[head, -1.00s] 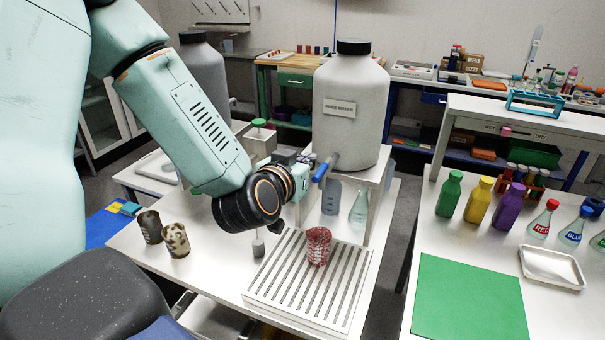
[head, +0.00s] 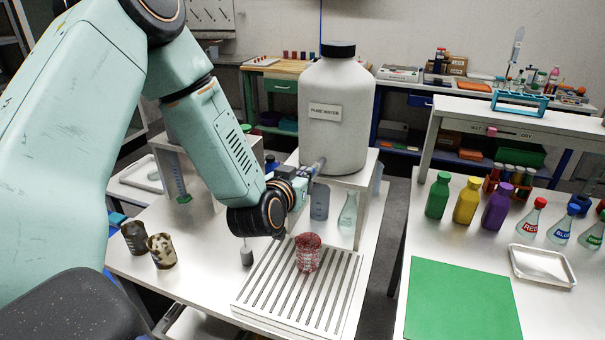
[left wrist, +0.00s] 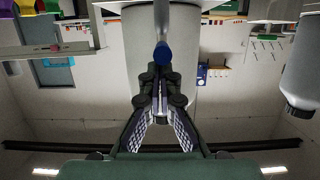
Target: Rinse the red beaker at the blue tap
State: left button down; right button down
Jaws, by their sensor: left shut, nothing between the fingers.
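The red beaker (head: 308,252), with a mesh-like pattern, stands upright on the slatted drain tray (head: 345,290), below and in front of the water tank (head: 336,115). The tap (head: 319,166) comes out of the tank's lower front. Its blue handle (left wrist: 163,52) shows just beyond the fingertips in the left wrist view; in the head view my gripper largely hides it. My left gripper (head: 308,184) is at the tap, above the beaker. Its fingers (left wrist: 160,78) are shut and empty; whether they touch the handle I cannot tell. My right gripper is out of view.
Two patterned beakers (head: 161,251) stand to the left. Clear glassware (head: 348,211) stands under the tank's stand. The right table holds a green mat (head: 460,300), coloured bottles (head: 467,201), labelled flasks (head: 533,218) and a metal tray (head: 541,266). A gap separates the two tables.

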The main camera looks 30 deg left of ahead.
pick_arm(q)
jog(key=shift+s+f+b, duration=0.2)
jog(key=shift+f, duration=0.4)
jog(key=shift+s+f+b, duration=0.15)
jog(key=shift+s+f, duration=0.05)
jog(key=shift+f, duration=0.35)
jog(key=shift+r, duration=0.1)
dwell(0.8)
